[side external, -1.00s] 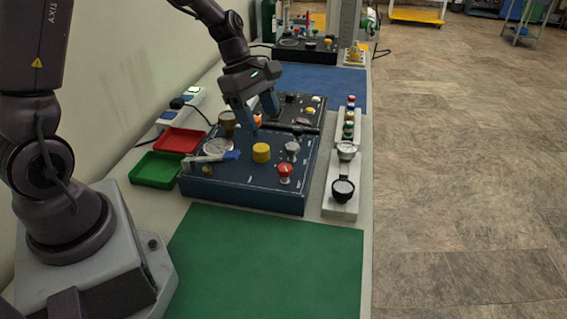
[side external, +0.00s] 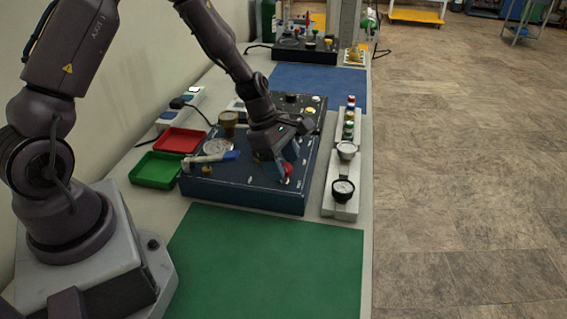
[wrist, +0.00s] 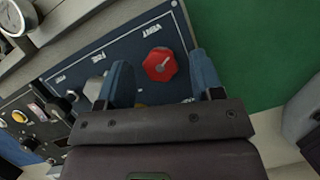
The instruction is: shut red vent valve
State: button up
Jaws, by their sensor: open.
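The red vent valve (wrist: 160,64) is a red knob with a white pointer mark, on the dark blue panel (wrist: 130,50) beside the word VENT. In the side view the red knob (side external: 287,169) shows at the panel's right part, partly hidden by my fingers. My gripper (side external: 283,166) is over it, pointing down.
A grey knob (wrist: 93,88) lies close to the left finger in the wrist view. Red (side external: 180,133) and green (side external: 140,180) trays lie left. The green mat (side external: 270,260) in front is clear.

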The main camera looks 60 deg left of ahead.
jog(key=shift+w+d+f, duration=0.1)
jog(key=shift+d+f, duration=0.05)
jog(key=shift+f, duration=0.2)
jog(key=c, duration=0.9)
